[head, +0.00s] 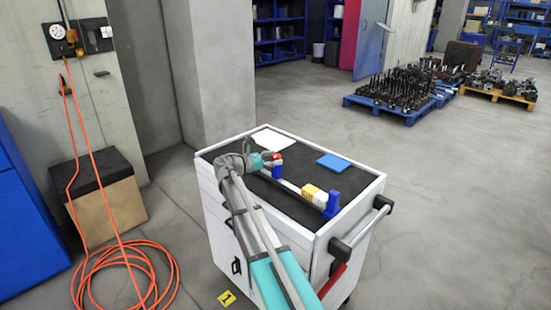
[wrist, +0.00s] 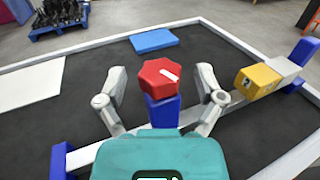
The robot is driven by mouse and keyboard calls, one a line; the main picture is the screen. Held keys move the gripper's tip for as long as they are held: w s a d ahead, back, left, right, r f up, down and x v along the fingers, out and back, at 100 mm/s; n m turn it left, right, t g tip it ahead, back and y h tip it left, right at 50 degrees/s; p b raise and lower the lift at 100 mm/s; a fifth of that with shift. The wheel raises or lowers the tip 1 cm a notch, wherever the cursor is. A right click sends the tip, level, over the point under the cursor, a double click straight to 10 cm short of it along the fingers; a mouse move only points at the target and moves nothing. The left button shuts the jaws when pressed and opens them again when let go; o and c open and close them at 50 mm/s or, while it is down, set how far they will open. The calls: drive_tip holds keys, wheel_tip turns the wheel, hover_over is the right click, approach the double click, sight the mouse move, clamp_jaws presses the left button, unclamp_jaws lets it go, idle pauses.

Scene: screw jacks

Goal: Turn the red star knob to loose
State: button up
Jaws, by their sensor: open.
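The red star knob (wrist: 158,80) has a white mark on its top and sits on a blue block (wrist: 163,112) on the cart top. In the head view the knob (head: 277,156) shows small beside my gripper (head: 268,161). In the wrist view my gripper (wrist: 162,90) is open, with one finger on each side of the knob. A gap shows between each finger and the knob. The lower part of the blue block is hidden behind my gripper's body.
A white rail carries a yellow block (wrist: 257,79) and has blue end supports (head: 332,205). A blue pad (head: 333,162) and a white sheet (head: 271,152) lie flat on the black mat. The cart's raised white rim surrounds the mat.

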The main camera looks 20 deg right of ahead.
drive_tip(key=shift+d, duration=0.3)
drive_tip(key=c, duration=1.2)
